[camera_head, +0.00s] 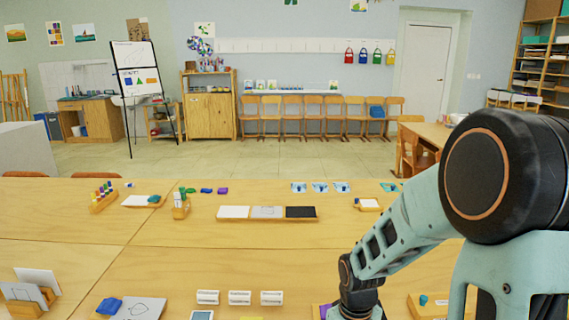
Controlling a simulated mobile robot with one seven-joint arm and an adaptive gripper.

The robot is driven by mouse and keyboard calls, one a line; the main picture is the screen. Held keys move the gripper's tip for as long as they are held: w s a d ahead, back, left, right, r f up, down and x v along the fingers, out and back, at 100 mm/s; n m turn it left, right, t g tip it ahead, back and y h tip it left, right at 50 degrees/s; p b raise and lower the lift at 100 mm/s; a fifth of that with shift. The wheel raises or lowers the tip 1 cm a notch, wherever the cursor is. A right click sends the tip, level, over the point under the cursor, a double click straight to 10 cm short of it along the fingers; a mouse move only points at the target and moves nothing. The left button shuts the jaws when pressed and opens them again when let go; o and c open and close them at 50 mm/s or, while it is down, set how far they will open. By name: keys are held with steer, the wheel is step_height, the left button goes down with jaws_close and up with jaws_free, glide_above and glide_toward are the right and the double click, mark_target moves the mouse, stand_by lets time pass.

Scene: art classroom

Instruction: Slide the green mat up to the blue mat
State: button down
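I cannot make out a green mat or a blue mat for certain in this view. A purple item (323,311) shows in part at the bottom edge, beside my arm. My arm comes in from the right and bends down to the bottom edge near the middle right. My gripper is below the picture and cannot be seen. The arm hides part of the table's right side.
Wooden tables (300,245) fill the foreground. A tray with white, grey and black panels (268,219) stands at mid-table. Several small white blocks (240,297) line the front. A blue object (109,306) lies front left. Bare wood lies between tray and blocks.

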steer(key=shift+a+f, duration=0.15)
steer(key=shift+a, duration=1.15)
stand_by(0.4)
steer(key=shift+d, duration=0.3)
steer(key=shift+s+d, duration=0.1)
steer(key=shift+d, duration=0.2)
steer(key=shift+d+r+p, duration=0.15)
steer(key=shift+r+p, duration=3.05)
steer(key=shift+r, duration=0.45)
